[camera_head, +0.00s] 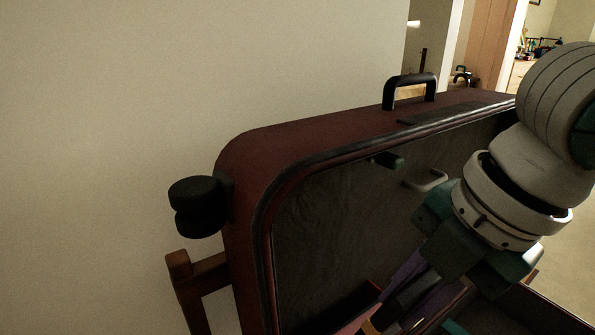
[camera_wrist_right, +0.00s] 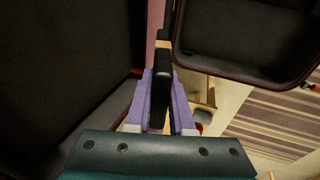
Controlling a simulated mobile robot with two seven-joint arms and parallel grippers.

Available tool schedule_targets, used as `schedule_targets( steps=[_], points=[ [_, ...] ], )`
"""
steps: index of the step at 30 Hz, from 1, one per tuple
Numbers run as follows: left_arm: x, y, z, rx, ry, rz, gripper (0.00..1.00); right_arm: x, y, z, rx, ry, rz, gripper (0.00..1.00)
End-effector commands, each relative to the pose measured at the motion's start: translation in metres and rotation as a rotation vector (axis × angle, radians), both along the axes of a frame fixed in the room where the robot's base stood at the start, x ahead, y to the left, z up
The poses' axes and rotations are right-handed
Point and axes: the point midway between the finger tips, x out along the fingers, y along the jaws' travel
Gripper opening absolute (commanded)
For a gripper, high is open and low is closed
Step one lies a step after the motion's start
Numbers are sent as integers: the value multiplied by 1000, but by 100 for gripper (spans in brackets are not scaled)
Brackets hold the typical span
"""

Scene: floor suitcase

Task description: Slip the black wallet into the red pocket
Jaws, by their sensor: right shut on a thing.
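My right gripper (camera_head: 395,305) reaches down from the right into the open suitcase. Its purple fingers show in the wrist view (camera_wrist_right: 162,105), shut on a narrow black thing that looks like the black wallet (camera_wrist_right: 160,75). The wallet is seen edge-on and points away from the palm, with a tan patch near its far end. In the head view it is a dark shape between the fingers. A small red edge (camera_head: 373,287), perhaps part of the red pocket, shows just left of the fingers; most of it is out of frame. My left gripper is not in view.
The dark red suitcase lid (camera_head: 245,165) stands upright near the wall, with a black handle (camera_head: 410,82) on top and black wheels (camera_head: 198,205) at left. A wooden stand (camera_head: 195,270) is beside it. A striped rug (camera_wrist_right: 265,115) lies on the right.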

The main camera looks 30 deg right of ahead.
Motion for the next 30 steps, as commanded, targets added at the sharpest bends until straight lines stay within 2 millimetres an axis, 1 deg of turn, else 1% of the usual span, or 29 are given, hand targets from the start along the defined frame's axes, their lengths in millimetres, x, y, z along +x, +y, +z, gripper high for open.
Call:
schedule_targets(
  steps=[1, 18, 20, 24, 30],
  points=[
    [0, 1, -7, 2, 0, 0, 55, 5, 1, -4, 1, -4, -1, 0],
    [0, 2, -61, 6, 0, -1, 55, 64, 6, -25, 3, -4, -3, 0],
    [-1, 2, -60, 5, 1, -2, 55, 62, 5, -31, 1, 3, -4, 0],
    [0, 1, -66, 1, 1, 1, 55, 63, 5, -45, 1, 1, -3, 0],
    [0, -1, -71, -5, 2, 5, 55, 64, 5, -61, 2, 1, -3, 0]
  ],
)
